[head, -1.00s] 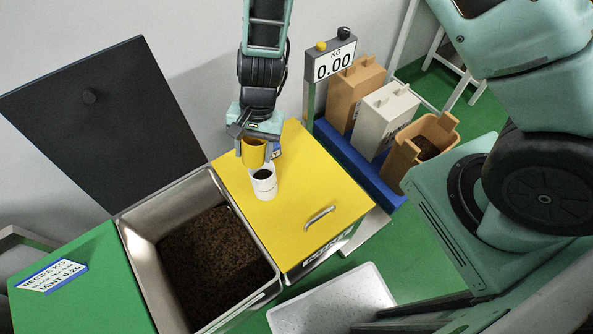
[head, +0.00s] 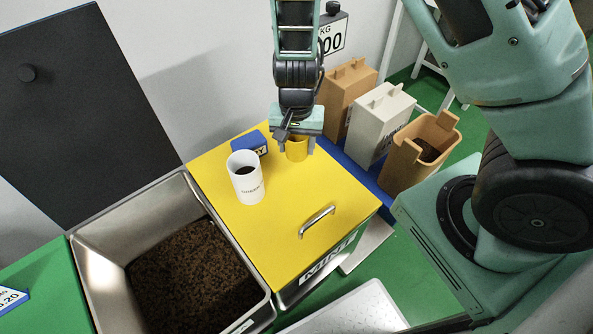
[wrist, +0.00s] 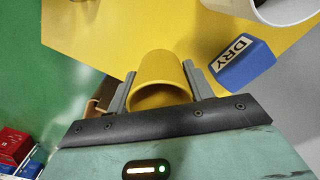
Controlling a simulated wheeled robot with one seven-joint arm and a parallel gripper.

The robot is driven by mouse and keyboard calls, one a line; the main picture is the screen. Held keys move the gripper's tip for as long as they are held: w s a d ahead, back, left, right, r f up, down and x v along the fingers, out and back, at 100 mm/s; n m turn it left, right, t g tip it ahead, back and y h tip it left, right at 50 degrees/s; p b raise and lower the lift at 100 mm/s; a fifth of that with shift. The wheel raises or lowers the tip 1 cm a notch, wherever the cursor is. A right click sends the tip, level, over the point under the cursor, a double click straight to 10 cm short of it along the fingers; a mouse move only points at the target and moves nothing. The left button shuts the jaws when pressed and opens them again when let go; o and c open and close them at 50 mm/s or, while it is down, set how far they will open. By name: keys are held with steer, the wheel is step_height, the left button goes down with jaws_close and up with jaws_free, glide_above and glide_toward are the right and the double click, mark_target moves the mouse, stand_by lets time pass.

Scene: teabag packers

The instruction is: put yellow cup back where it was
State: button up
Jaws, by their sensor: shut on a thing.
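The yellow cup (head: 297,149) is between the fingers of my gripper (head: 296,146), over the yellow lid (head: 285,225) near its back right edge. In the wrist view the cup (wrist: 160,80) sits between the two grey fingers of my gripper (wrist: 162,88), which is shut on it. I cannot tell whether the cup's base touches the lid. The white cup (head: 245,178) with dark contents stands upright on the lid, left of my gripper. The blue block marked DRY (wrist: 242,63) lies beside the yellow cup; it also shows in the head view (head: 250,142).
An open steel bin (head: 103,262) of dark tea is to the left, its black lid (head: 80,110) raised. Brown and white boxes (head: 372,125) stand on a blue base at the right, by the scale display (head: 332,36). The lid front, around its handle (head: 317,222), is clear.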

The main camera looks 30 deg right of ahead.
step_height(320, 180, down, 8)
steer(key=shift+r+b, duration=0.2)
steer(key=shift+b, duration=0.25)
steer(key=shift+f, duration=0.1)
steer(key=o, duration=0.9)
steer(key=shift+o, duration=0.2)
